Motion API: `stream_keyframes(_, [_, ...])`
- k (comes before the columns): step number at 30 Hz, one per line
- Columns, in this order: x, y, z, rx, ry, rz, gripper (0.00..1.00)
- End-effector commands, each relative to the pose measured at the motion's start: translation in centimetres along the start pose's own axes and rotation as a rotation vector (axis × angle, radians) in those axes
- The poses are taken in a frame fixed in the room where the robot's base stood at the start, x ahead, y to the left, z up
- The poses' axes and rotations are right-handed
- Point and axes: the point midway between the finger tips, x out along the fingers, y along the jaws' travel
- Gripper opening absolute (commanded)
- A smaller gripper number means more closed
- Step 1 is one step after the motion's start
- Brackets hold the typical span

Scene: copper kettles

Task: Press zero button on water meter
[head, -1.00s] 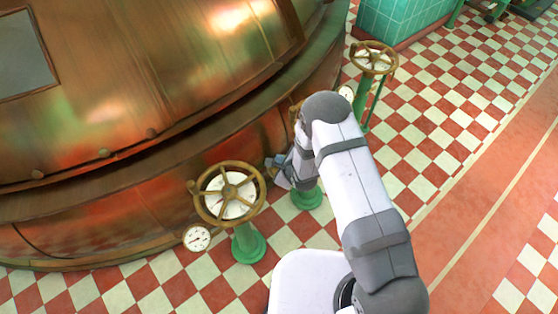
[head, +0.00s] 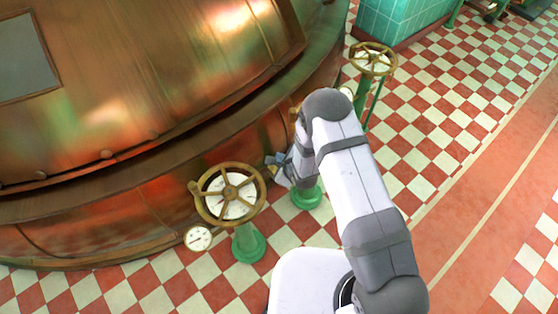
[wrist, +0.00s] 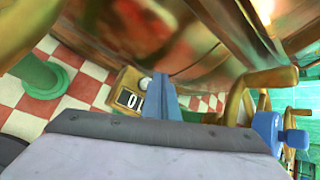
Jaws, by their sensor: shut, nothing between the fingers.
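The water meter (wrist: 124,90) is a small brass box in the wrist view, with a dark-framed white counter window on its face. A pale round button (wrist: 145,83) sits beside the window. My gripper (wrist: 162,80) is shut and empty. In the wrist view its blue-grey fingers overlap the right part of the meter, just right of the button. I cannot tell whether they touch it. In the head view my gripper (head: 273,161) is right of the near handwheel, beside the copper kettle. The meter is not clearly seen there.
The near brass handwheel (head: 230,194) on a green post and a round dial (head: 198,238) stand left of my gripper. A large copper kettle (head: 150,110) fills the upper left. Another handwheel (head: 373,59) stands farther back. A blue fitting (wrist: 275,130) shows right in the wrist view.

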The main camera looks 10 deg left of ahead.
Motion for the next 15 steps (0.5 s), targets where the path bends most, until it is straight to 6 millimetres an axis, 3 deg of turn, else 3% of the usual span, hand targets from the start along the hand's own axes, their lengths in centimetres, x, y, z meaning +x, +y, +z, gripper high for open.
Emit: stream_keyframes(15, [-1.8, -1.4, 1.4, 0.0, 0.0, 0.0, 0.0])
